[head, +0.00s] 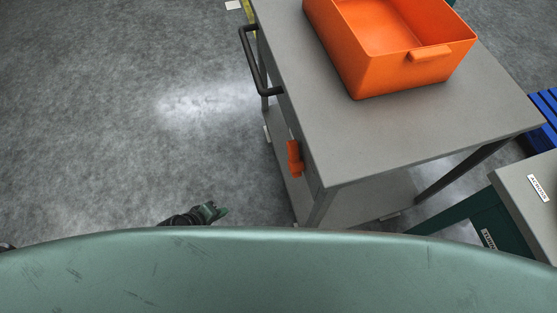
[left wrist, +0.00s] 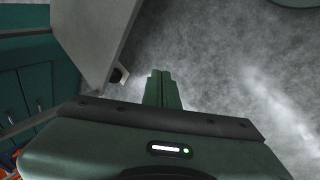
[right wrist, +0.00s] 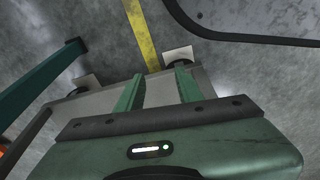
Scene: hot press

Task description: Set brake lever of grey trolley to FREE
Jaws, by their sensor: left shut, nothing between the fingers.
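The grey trolley (head: 400,130) stands right of centre in the head view. An orange lever (head: 295,158) hangs on its near left side, below the top and apart from my gripper. Its lettering cannot be read. My left gripper (head: 214,211) is low over the floor, left of the lever, partly hidden by my green body. Its fingers are together and empty in the left wrist view (left wrist: 163,88). My right gripper (right wrist: 158,90) shows in the right wrist view, fingers apart with nothing held, over a grey surface with wheels. The lever is not clear in either wrist view.
An orange bin (head: 385,50) sits on the trolley top. A black handle (head: 254,62) sticks out on the trolley's left side. A grey-topped green cabinet (head: 530,200) and a blue slatted object (head: 546,112) are at the right. The floor at left is clear.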

